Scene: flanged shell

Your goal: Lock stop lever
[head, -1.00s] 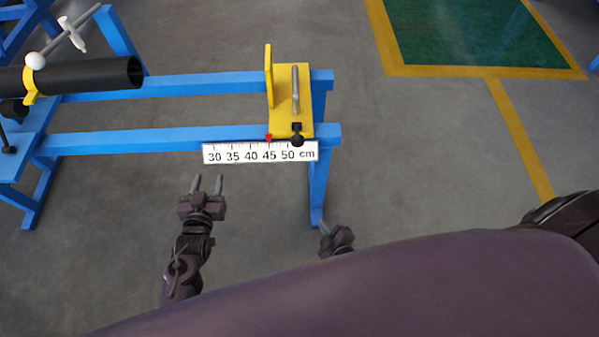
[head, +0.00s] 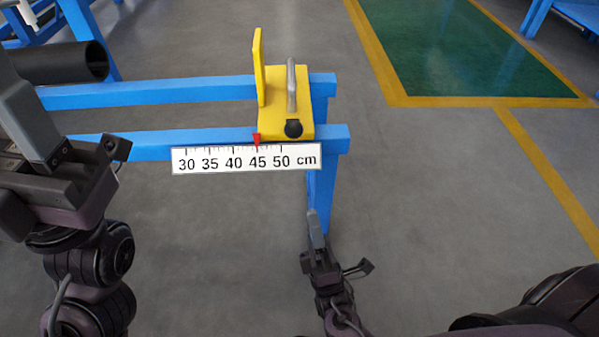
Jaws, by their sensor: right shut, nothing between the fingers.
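The yellow stop (head: 272,115) sits on the blue rails at their right end, with an upright yellow plate (head: 259,68) on its left side. A grey lever (head: 291,85) lies along its top, pointing away from me. A black round knob (head: 293,128) is at the lever's near end. My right gripper (head: 314,225) is shut and empty, in front of the rails near the blue leg, well apart from the lever. My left gripper (head: 28,105) is large at the left edge, partly cut off; its finger opening cannot be made out.
A white scale (head: 246,159) hangs on the near rail (head: 190,144), with a red pointer (head: 257,139) at about 45 cm. A black tube (head: 70,62) lies at the left, partly behind my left gripper. Floor (head: 430,200) right of the stand is clear.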

